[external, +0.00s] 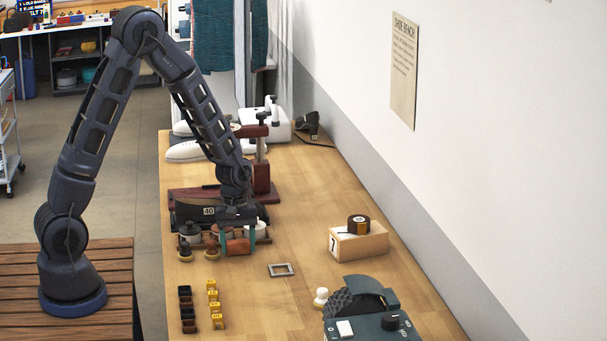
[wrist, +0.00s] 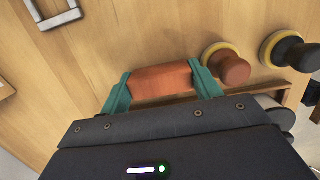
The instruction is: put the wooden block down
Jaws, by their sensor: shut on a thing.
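The wooden block (external: 238,246) is reddish brown and sits between the two teal fingers of my gripper (external: 237,238). In the wrist view the block (wrist: 160,82) lies crosswise, with one finger pressed on each end. The gripper is shut on it. The block is over the light wood bench top (external: 300,215), low and close to the surface; I cannot tell whether it touches.
Round knobbed brushes (external: 184,250) stand just left of the gripper. Behind it is a dark shoe form marked 40 (external: 208,210). A metal square frame (external: 281,270) lies to the front right. Small yellow blocks (external: 214,304) stand in front. Bench between frame and numbered box (external: 360,243) is clear.

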